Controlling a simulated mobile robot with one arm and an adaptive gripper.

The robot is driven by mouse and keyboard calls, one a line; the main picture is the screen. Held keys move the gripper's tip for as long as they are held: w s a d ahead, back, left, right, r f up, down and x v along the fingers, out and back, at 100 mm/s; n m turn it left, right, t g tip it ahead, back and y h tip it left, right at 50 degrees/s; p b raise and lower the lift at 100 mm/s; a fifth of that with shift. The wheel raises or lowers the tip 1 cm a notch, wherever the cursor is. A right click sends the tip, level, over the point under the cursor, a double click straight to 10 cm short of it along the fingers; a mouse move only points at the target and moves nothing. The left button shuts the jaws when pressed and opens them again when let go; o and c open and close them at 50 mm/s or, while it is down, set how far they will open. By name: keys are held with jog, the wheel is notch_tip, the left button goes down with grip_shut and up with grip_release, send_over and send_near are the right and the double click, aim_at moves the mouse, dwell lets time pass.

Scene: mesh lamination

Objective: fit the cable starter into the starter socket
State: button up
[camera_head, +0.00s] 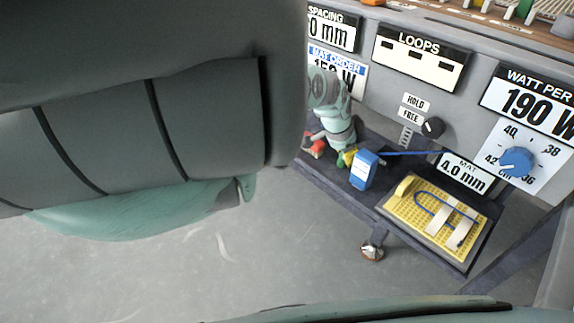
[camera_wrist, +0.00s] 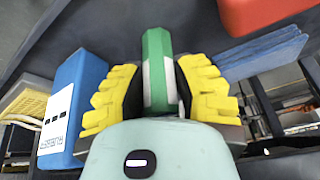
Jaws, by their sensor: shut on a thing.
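In the wrist view, my gripper (camera_wrist: 160,95) has yellow ribbed fingers on both sides of a green block with a white band (camera_wrist: 157,55). The gripper is shut on this block, which I take to be the cable starter. In the head view, my gripper (camera_head: 347,158) is small and low, beside the machine front and just left of a blue box; the held block is hard to make out there. I cannot identify the starter socket in either view.
The blue box (camera_head: 364,170) with a white label stands close to my gripper, also in the wrist view (camera_wrist: 72,105). A yellow mesh mat (camera_head: 408,212) with blue cable and white strips lies on the dark shelf. A red thing (camera_wrist: 262,12) is near. Machine panel (camera_head: 385,90) rises behind.

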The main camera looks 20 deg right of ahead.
grip_shut()
jog(key=shift+p+v, duration=0.4)
jog(key=shift+v, duration=0.45)
jog(key=shift+w+a, duration=0.1)
jog(key=shift+a, duration=0.1)
jog(key=s+a+p, duration=0.3)
jog(key=a+p, duration=0.4)
jog(key=a, duration=0.9)
jog(key=shift+s+a, duration=0.2)
jog(key=shift+a, duration=0.15)
